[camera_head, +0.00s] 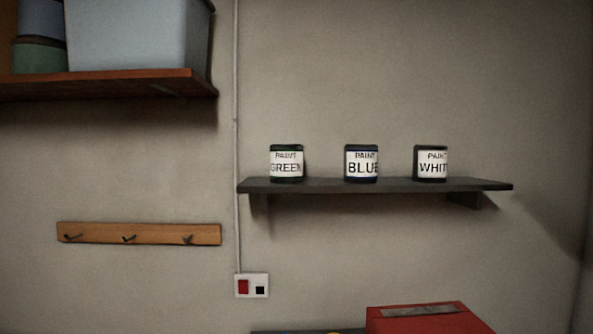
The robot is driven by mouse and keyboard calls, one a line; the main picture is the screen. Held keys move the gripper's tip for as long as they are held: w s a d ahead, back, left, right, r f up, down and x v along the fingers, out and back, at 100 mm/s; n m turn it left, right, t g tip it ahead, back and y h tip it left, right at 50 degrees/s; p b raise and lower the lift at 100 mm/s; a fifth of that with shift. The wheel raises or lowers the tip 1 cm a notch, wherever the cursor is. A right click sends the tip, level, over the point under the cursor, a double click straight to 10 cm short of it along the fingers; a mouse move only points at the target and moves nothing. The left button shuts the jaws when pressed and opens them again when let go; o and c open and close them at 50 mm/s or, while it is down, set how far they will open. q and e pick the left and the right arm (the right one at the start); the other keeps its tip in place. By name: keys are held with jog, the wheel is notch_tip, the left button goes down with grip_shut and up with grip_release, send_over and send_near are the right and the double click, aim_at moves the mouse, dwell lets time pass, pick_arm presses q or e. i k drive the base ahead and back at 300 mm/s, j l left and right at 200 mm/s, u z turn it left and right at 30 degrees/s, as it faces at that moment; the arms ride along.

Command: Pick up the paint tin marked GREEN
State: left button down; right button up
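The paint tin marked GREEN (286,164) stands upright on a dark wall shelf (330,186), near its left end. It has a white label and dark green edges at top and bottom. The paint tin marked BLUE (361,164) stands to its right, near the middle of the shelf. A third tin (431,164), with a label reading PAINT WHIT and the rest turned out of sight, stands further right. Clear gaps separate the tins. Neither of my grippers shows in the head view.
A wooden shelf (120,86) at upper left holds a pale grey bin (138,35) and stacked round containers. A hook rail (140,233) and a switch plate (252,286) are on the wall. A red box (420,320) is at the bottom right.

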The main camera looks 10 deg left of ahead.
aim_at(287, 161)
jog(key=i+j, duration=0.1)
jog(key=j, duration=0.25)
jog(key=i+j, duration=0.1)
jog(key=j, duration=0.25)
jog(key=i+j+u, duration=0.1)
jog(key=j, duration=0.25)
jog(key=i+j, duration=0.15)
jog(key=j, duration=0.2)
jog(key=i+j, duration=0.1)
jog(key=j, duration=0.25)
